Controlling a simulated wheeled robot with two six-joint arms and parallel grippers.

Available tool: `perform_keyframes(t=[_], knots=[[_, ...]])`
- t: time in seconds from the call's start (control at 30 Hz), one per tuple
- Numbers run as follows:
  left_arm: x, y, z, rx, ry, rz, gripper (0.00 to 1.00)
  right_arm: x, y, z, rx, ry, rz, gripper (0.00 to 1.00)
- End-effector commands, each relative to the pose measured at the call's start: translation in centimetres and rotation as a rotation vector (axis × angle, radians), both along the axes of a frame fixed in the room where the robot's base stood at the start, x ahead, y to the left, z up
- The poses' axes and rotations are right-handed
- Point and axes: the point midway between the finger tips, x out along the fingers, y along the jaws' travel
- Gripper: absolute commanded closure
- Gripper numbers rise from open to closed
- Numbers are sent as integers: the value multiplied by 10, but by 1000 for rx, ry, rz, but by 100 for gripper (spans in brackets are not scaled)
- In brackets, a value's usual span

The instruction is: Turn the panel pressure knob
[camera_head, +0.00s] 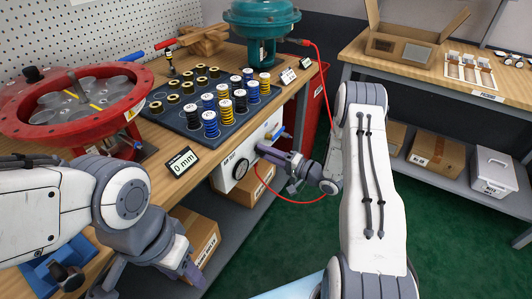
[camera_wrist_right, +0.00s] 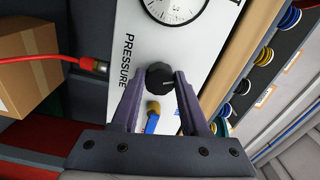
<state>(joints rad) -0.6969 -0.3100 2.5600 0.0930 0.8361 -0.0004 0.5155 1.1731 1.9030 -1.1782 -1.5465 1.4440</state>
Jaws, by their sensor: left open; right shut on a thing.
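The white pressure panel (camera_head: 229,176) stands at the front of the workbench, with a round gauge (camera_head: 241,169) on its face. In the right wrist view the panel (camera_wrist_right: 108,25) carries the word PRESSURE, the gauge (camera_wrist_right: 176,5) and a black round knob (camera_wrist_right: 160,77). My right gripper (camera_wrist_right: 160,75) is shut on the knob, one finger on each side of it. In the head view this gripper (camera_head: 262,150) is at the panel's right part and hides the knob. My left gripper (camera_head: 150,281) is open and empty, low in front of the bench, away from the panel.
A blue-handled brass fitting (camera_wrist_right: 152,113) sits close to the knob. A red hose (camera_head: 290,200) hangs from the panel near my right gripper.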

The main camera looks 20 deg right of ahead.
Motion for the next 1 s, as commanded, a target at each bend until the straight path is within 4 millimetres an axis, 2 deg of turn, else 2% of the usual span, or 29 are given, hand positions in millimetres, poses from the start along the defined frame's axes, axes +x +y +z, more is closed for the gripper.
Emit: perform_keyframes(t=[1.0], knots=[[0, 0, -15, 0, 0, 0, 50, -1, -2, -7, -759, -587, 3, 100]])
